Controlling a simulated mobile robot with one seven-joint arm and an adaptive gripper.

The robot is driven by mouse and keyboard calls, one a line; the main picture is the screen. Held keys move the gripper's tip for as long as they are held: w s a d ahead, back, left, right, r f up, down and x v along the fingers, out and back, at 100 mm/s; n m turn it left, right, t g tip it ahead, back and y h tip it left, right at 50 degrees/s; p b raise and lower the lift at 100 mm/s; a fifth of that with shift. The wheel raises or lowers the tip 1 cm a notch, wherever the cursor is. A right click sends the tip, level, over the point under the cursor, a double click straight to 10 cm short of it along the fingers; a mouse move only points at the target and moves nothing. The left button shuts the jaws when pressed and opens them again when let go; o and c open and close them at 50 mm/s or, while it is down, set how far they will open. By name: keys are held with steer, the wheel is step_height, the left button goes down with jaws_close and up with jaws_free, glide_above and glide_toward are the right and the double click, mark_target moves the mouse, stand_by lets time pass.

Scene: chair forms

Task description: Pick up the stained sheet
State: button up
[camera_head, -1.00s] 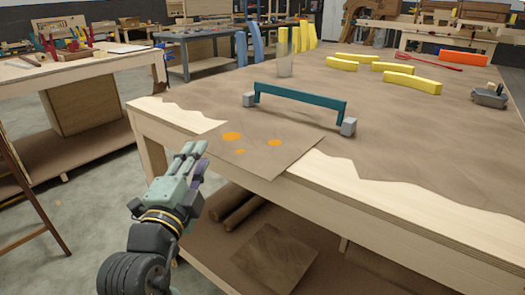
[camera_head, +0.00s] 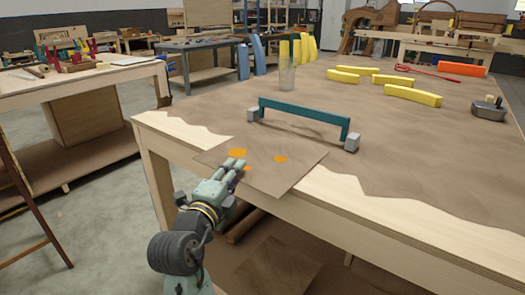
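The stained sheet (camera_head: 285,175) is a brown square with several orange spots. It lies at the near left edge of the large workbench, and its near corner sticks out past the edge. My gripper (camera_head: 238,160) is at the left part of the sheet, its fingertips over or against it beside the orange spots. The fingers cover part of the sheet. I cannot tell whether they touch it or how far apart they are.
A teal bar with grey end blocks (camera_head: 302,115) stands just behind the sheet. A glass cylinder (camera_head: 287,75), yellow curved pieces (camera_head: 413,96) and a grey tool (camera_head: 488,110) are farther back on the workbench (camera_head: 440,218). Another brown sheet (camera_head: 270,268) lies on the lower shelf.

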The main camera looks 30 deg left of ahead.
steer(key=shift+w, duration=0.35)
steer(key=shift+c, duration=0.2)
jaws_close()
